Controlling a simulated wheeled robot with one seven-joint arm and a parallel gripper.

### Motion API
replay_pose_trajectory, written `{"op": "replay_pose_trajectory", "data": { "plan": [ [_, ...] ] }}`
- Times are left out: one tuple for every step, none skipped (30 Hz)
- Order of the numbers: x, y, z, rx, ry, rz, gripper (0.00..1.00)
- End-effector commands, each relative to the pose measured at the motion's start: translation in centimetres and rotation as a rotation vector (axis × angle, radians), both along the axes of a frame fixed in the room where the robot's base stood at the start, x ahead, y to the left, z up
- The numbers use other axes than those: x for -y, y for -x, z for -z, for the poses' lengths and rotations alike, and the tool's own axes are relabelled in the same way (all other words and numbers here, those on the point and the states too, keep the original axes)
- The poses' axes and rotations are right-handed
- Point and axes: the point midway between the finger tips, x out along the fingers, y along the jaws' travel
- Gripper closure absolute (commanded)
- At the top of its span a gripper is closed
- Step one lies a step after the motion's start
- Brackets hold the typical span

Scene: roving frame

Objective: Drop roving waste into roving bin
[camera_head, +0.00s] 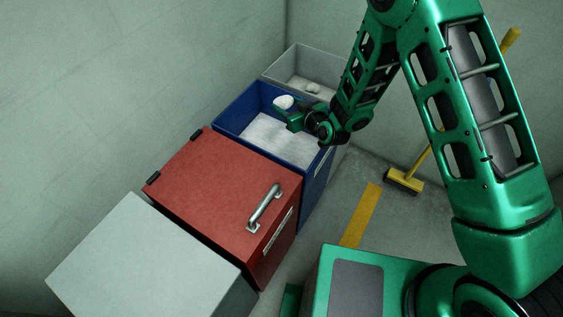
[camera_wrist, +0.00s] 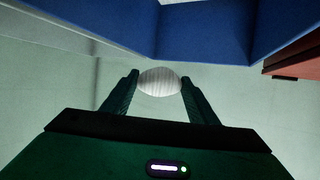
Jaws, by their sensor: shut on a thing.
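My gripper (camera_head: 287,114) is above the open blue bin (camera_head: 228,118), near its back part. In the wrist view my gripper (camera_wrist: 160,80) is shut on a white, ribbed, rounded piece of roving waste (camera_wrist: 160,86), held between the two fingertips. The piece also shows in the head view (camera_head: 283,102), partly beside the green fingers. The blue bin has pale white material (camera_head: 268,132) inside. Its wall also shows at the top of the wrist view (camera_wrist: 205,35). The label on the bin's front is too small to read.
A red bin with a closed lid (camera_head: 215,180) and a grip handle stands in front of the blue bin. A grey box (camera_head: 140,260) stands nearer. A grey open bin (camera_head: 300,58) behind holds a small pale lump. A yellow broom (camera_head: 405,180) stands at right.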

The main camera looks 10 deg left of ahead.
Motion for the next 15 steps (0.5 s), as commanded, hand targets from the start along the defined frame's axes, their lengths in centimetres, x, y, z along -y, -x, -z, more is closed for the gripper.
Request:
{"op": "replay_pose_trajectory", "data": {
  "plan": [
    [-0.03,0.00,0.06,0.001,-0.001,0.000,0.68],
    [-0.03,0.00,0.07,0.001,-0.001,0.000,0.68],
    [-0.03,0.00,0.07,0.001,-0.001,0.000,0.68],
    [-0.03,0.00,0.07,0.001,0.000,0.000,0.68],
    [-0.04,0.00,0.07,0.001,0.000,0.000,0.68],
    [-0.04,0.00,0.07,0.001,0.000,0.000,0.68],
    [-0.04,0.00,0.06,0.001,0.000,0.000,0.68],
    [-0.04,0.00,0.06,0.001,0.000,0.000,0.68],
    [-0.04,0.00,0.06,0.001,0.000,0.000,0.40],
    [-0.04,0.00,0.06,0.001,0.000,0.000,0.32],
    [-0.05,0.00,0.05,0.001,0.000,0.000,0.25],
    [-0.05,0.00,0.05,0.001,0.000,0.000,0.25],
    [-0.05,0.00,0.05,0.001,0.000,0.000,0.25],
    [-0.05,0.00,0.05,0.001,0.000,0.000,0.25],
    [-0.05,0.00,0.05,0.001,0.000,0.000,0.25]
  ]
}}
